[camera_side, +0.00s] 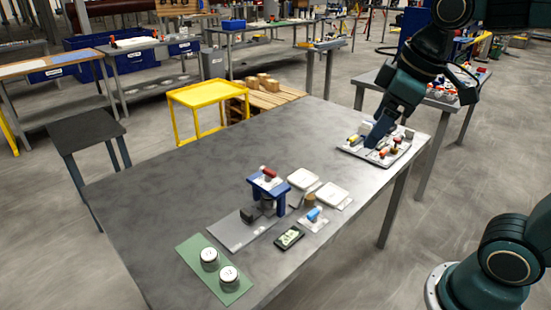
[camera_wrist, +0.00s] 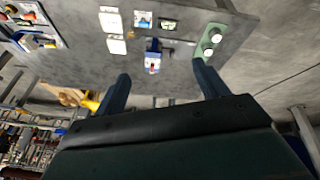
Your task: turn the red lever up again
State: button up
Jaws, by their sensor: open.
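The red lever (camera_side: 268,172) is on top of a small blue press (camera_side: 283,192) that stands on the steel table. It looks close to level there, but its exact angle is too small to tell. In the wrist view the press (camera_wrist: 152,56) is small and far off, with the red lever at its near end. My gripper (camera_side: 373,136) is over the tray at the table's right end, well away from the press. In the wrist view its two fingers (camera_wrist: 161,70) are spread apart with nothing between them.
A tray (camera_side: 346,151) holds several small coloured parts below my gripper. The table's middle is clear.

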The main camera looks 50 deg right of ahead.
jog(key=w+n+g, duration=0.1)
jog(key=w+n, duration=0.3)
jog(key=w, duration=0.5)
jog(key=n+g, duration=0.3)
jog(key=n, duration=0.7)
send_over(268, 169)
notch_tip(268, 169, down, 10)
jog(key=shift+f, duration=0.2)
jog(key=shift+f, duration=6.8)
jog(key=c, duration=1)
